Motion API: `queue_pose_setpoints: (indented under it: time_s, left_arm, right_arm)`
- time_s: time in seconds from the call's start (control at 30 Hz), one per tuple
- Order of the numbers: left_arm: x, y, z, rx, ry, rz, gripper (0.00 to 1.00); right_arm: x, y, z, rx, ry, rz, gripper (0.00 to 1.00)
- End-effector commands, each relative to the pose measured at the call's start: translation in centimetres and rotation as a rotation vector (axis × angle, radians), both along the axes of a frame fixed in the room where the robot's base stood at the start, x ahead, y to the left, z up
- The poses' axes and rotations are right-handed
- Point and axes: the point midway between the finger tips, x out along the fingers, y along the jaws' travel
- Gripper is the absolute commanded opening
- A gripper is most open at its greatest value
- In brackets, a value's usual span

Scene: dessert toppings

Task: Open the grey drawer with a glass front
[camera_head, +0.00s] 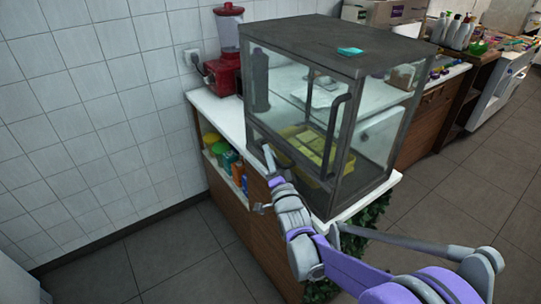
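A dark grey case with glass walls (352,55) stands on the counter, and its glass front is shut. A long dark vertical handle (333,135) stands out from the front. Yellow items (310,146) show through the glass. My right arm comes in from the lower right. My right gripper (263,180) is at the lower left of the case front, apart from the handle and to its left. Its fingers are spread and nothing shows between them. My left gripper is not in view.
A small teal item (350,51) lies on the case top. Colourful containers (230,160) fill a shelf below. The tiled floor (170,255) at lower left is clear.

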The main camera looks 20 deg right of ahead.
Motion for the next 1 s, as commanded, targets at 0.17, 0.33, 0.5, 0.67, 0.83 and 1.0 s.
queue_pose_setpoints:
  time_s: [0.17, 0.33, 0.5, 0.67, 0.83, 1.0]
  left_arm:
    - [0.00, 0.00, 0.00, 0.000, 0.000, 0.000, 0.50]
    - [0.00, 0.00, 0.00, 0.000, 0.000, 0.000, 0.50]
    - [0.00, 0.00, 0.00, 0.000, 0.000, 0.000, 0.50]
    - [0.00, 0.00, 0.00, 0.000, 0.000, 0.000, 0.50]
    - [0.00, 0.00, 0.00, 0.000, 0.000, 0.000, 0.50]
    - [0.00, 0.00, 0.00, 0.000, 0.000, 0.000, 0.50]
  right_arm:
    - [-0.02, 0.00, 0.00, 0.000, 0.000, 0.000, 0.00]
    - [-0.02, 0.00, 0.00, 0.000, 0.000, 0.000, 0.00]
    - [-0.03, 0.01, -0.01, 0.000, 0.000, 0.000, 0.00]
    - [-0.03, 0.00, -0.02, 0.000, 0.000, 0.000, 0.00]
    - [-0.04, 0.00, -0.02, 0.000, 0.000, 0.000, 0.00]
    - [-0.04, 0.00, -0.02, 0.000, 0.000, 0.000, 0.00]
